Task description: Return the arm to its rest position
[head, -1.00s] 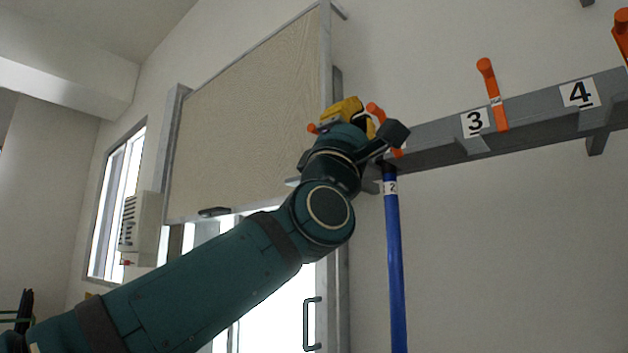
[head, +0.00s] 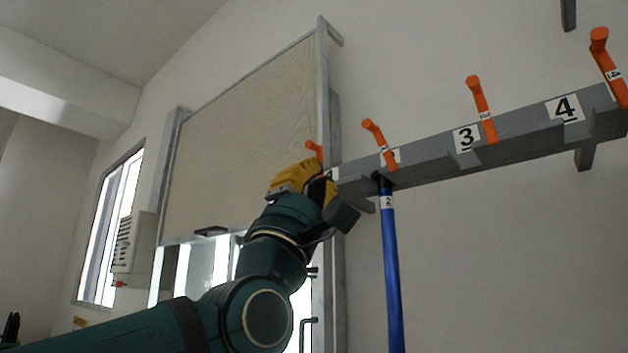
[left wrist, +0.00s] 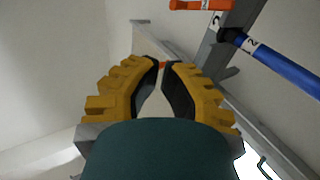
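My left arm comes in from the lower left in the head view. Its yellow and black left gripper (head: 312,180) is raised near the left end of the grey rail. In the left wrist view the left gripper (left wrist: 159,66) has a narrow gap between its fingertips, with nothing held between them. A blue rod (head: 390,265) with a label 2 hangs upright from the rail, to the right of the gripper and apart from it. The blue rod also shows in the left wrist view (left wrist: 285,70). My right gripper is out of view.
The grey rail (head: 430,160) on the wall carries orange pegs, such as the one at number 3 (head: 482,110), and number plates. A beige panel (head: 240,140) in a metal frame stands behind the gripper. A wall box (head: 130,242) and window are at left.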

